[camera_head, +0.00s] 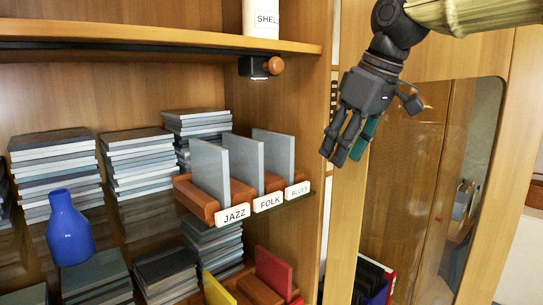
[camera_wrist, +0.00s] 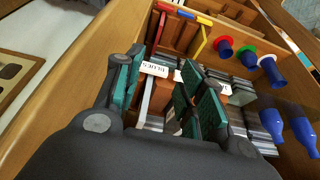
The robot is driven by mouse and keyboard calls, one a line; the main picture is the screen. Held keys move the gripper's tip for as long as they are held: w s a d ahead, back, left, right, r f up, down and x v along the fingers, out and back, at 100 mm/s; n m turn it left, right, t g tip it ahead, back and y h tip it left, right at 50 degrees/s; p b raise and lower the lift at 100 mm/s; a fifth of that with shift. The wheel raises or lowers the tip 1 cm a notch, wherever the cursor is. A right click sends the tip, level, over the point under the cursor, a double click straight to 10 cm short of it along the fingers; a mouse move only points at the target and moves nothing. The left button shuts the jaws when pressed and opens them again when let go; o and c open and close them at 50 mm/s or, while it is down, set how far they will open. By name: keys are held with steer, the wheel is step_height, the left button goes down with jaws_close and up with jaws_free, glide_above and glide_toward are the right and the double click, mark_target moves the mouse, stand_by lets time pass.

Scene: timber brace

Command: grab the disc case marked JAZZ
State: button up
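The disc case marked JAZZ (camera_head: 210,172) is a thin grey case standing upright in the left slot of a reddish-brown wooden rack (camera_head: 196,201). Its white JAZZ label (camera_head: 233,214) is on the rack's front. The similar FOLK case (camera_head: 245,163) and BLUES case (camera_head: 274,156) stand to its right. My gripper (camera_head: 342,156) is to the right of the rack and higher, with its fingers pointing down, apart from all cases. In the wrist view my gripper (camera_wrist: 165,90) is open, its teal-padded fingers spread. The BLUES label (camera_wrist: 154,69) shows between them; the JAZZ case is not clearly distinguishable there.
Stacks of cases (camera_head: 139,164) and a blue bottle (camera_head: 70,228) stand left of the rack. A wooden shelf (camera_head: 150,37) lies above, with a dark fitting (camera_head: 255,67) under it. A cabinet side panel (camera_head: 290,110) stands between rack and gripper. Red and yellow dividers (camera_head: 273,271) are below.

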mark_target(293, 149)
steer(key=w+a+p, duration=0.4)
steer(key=w+a, duration=0.4)
steer(key=shift+p, duration=0.3)
steer(key=shift+w+a+f+p, duration=0.1)
steer(key=shift+w+f+p, duration=0.05)
steer(key=shift+p, duration=0.15)
steer(key=shift+p+x, duration=0.9)
steer(key=shift+x, duration=1.5)
steer(key=shift+c, duration=0.4)
jaws_close()
